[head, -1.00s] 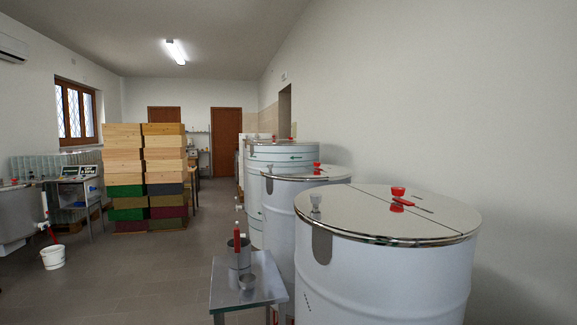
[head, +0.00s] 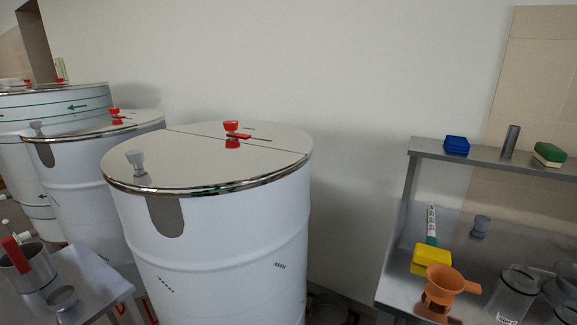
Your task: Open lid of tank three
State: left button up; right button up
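Several white settling tanks stand in a row along the wall. The nearest tank (head: 230,245) is in the middle left of the head view. No tank number is readable. Neither gripper is in view.
A small steel table (head: 95,285) with metal cups stands front left. On the right, a steel bench (head: 400,285) holds a yellow item (head: 432,257), an orange funnel (head: 450,285) and glass jars. Its upper shelf (head: 480,160) holds blue and green sponge-like blocks.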

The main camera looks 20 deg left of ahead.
aim_at(78, 125)
jog(key=k+j, duration=0.1)
jog(key=j, duration=0.85)
jog(key=k+j, duration=0.1)
jog(key=j, duration=1.8)
jog(key=k+j, duration=0.15)
jog(key=j, duration=0.8)
jog(key=k+j, duration=0.1)
jog(key=j, duration=0.9)
